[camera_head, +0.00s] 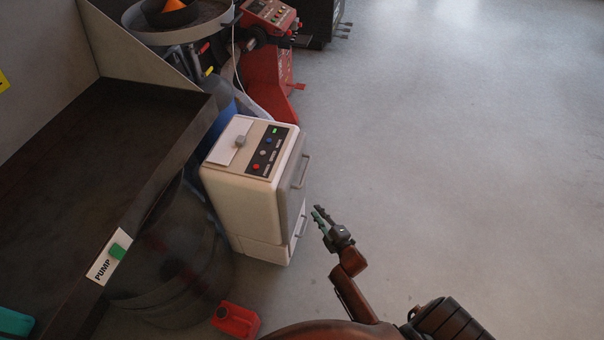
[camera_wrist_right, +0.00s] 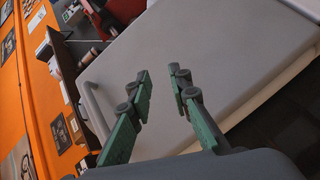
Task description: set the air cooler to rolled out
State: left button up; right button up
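The air cooler (camera_head: 240,200) is a cream box on the floor in the middle of the head view, with a dark control panel of coloured buttons on top. Its right-hand side has an upper handle (camera_head: 305,171) and a lower handle (camera_head: 302,226). My right gripper (camera_head: 317,213) is just right of that side, apart from the handles. In the right wrist view the gripper (camera_wrist_right: 159,75) has its green-padded fingers apart with nothing between them. A pale panel fills the view ahead, with a bar handle (camera_wrist_right: 94,108) left of the fingers. My left gripper is not in view.
A dark tray bench (camera_head: 75,150) with a PUMP label (camera_head: 107,262) stands at the left. A red canister (camera_head: 235,320) sits on the floor below the cooler. A red machine (camera_head: 266,65) stands behind it. The grey floor at the right is clear.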

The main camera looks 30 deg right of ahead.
aim_at(306, 169)
jog(key=w+d+r+n+t+b, duration=0.1)
jog(key=w+r+n+t, duration=0.1)
jog(key=r, duration=0.5)
jog(key=w+d+r+n+t+b, duration=0.1)
jog(key=w+r+n+t, duration=0.15)
jog(key=r, duration=0.35)
jog(key=shift+m+g, duration=0.45)
jog(key=w, duration=0.2)
jog(key=w+b, duration=0.1)
jog(key=w, duration=0.1)
jog(key=w+r, duration=0.1)
jog(key=w, duration=0.1)
jog(key=shift+w+d, duration=0.1)
jog(key=shift+w, duration=0.1)
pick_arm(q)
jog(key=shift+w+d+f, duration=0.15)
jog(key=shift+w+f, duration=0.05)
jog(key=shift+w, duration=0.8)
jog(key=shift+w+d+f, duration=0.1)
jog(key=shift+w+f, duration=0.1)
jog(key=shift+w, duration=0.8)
pick_arm(e)
jog(key=shift+w+d+r, duration=0.1)
jog(key=shift+w+r, duration=0.05)
jog(key=shift+w, duration=0.45)
jog(key=shift+c, duration=0.4)
grip_shut()
